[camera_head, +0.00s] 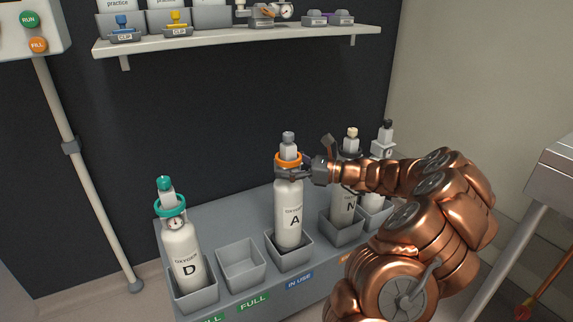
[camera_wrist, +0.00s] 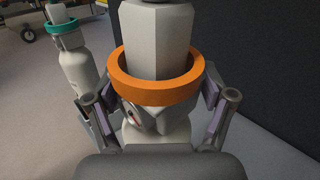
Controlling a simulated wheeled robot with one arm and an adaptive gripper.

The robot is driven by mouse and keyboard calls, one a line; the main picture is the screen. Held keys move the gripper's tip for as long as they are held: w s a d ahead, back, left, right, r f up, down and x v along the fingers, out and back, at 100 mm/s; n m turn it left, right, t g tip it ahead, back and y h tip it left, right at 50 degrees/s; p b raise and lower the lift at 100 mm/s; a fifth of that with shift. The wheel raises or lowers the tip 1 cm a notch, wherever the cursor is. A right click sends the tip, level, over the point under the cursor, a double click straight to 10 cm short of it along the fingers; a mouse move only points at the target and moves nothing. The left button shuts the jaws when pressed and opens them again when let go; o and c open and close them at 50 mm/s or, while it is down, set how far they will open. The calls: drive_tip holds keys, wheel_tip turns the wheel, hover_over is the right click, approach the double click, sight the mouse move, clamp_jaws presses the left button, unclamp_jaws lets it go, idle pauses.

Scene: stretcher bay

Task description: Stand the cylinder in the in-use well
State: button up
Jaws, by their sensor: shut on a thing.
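The white oxygen cylinder marked A (camera_head: 289,212), with an orange collar (camera_head: 288,158), stands upright with its base inside the well (camera_head: 290,262) labelled IN USE. My gripper (camera_head: 291,173) is shut on its neck just below the orange collar. In the wrist view the orange collar (camera_wrist: 156,92) fills the middle, with a finger on each side of the neck. Whether the cylinder's base touches the well floor is hidden by the well's front wall.
Cylinder D (camera_head: 183,255), with a teal collar, stands in the left well. The well beside it (camera_head: 241,266), above a FULL label, is empty. Cylinder N (camera_head: 343,205) and another cylinder stand to the right, partly behind my arm. A shelf (camera_head: 240,40) hangs above.

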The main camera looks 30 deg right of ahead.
drive_tip(key=shift+f+p, duration=0.4)
drive_tip(key=shift+f, duration=1.15)
idle(2.9)
drive_tip(key=o, duration=1.7)
drive_tip(key=shift+f, duration=0.1)
drive_tip(key=shift+s+d+r+p, duration=0.2)
drive_tip(key=shift+s+d+p, duration=0.05)
drive_tip(key=shift+s+p, duration=0.1)
drive_tip(key=shift+r+p+v, duration=0.2)
drive_tip(key=shift+p+v, duration=0.9)
drive_tip(key=shift+v, duration=0.55)
drive_tip(key=shift+r+p+v, duration=0.2)
drive_tip(key=shift+p+v, duration=0.85)
drive_tip(key=shift+v, duration=0.6)
